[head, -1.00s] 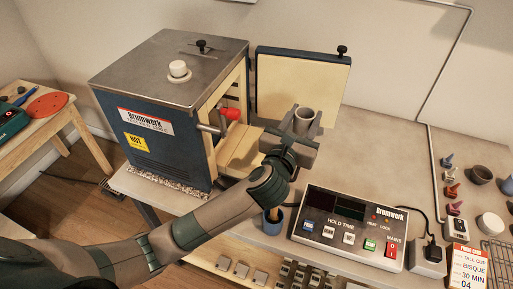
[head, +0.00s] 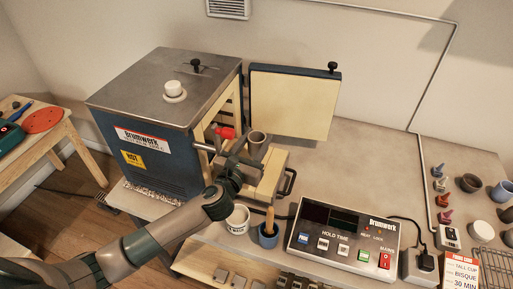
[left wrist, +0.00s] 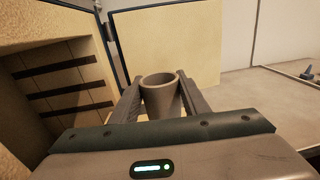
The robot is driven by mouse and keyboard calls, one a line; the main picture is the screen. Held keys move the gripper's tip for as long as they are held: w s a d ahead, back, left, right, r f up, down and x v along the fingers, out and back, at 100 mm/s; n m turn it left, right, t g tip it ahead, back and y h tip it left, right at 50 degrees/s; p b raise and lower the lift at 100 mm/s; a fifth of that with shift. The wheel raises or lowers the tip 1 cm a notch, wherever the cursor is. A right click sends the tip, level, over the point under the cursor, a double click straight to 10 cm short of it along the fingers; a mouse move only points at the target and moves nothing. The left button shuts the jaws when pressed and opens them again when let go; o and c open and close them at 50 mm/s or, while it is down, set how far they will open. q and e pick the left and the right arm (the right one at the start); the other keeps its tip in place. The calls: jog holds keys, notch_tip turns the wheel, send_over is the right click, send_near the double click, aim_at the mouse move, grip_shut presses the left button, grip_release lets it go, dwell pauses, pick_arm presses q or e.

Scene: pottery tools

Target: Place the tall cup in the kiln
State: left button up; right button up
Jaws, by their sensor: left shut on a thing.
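The tall cup (head: 257,137) is a grey-brown cylinder, upright between the fingers of my left gripper (head: 250,145). In the left wrist view the cup (left wrist: 161,95) has its open rim up, and my left gripper (left wrist: 160,100) is shut on it, one finger at each side. The kiln (head: 165,155) is a blue box with a grey metal top. Its door (head: 295,102) stands open to the right. The cup is in front of the opening, outside the chamber. In the left wrist view the kiln interior (left wrist: 65,85) shows at left with dark grooves. My right gripper is out of view.
A red-tipped lever (head: 225,132) sticks out beside the opening, close to my gripper. A cream block with a dark handle (head: 290,182) lies below the gripper.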

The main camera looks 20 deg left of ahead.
aim_at(253, 155)
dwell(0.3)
pick_arm(q)
jog(key=shift+f, duration=1.95)
jog(key=shift+f, duration=0.15)
jog(key=o, duration=1.1)
jog(key=shift+s, duration=0.35)
jog(key=s+a+b, duration=0.1)
jog(key=s+b, duration=0.1)
jog(key=s, duration=0.9)
jog(key=shift+a+b, duration=0.2)
jog(key=shift+b, duration=0.2)
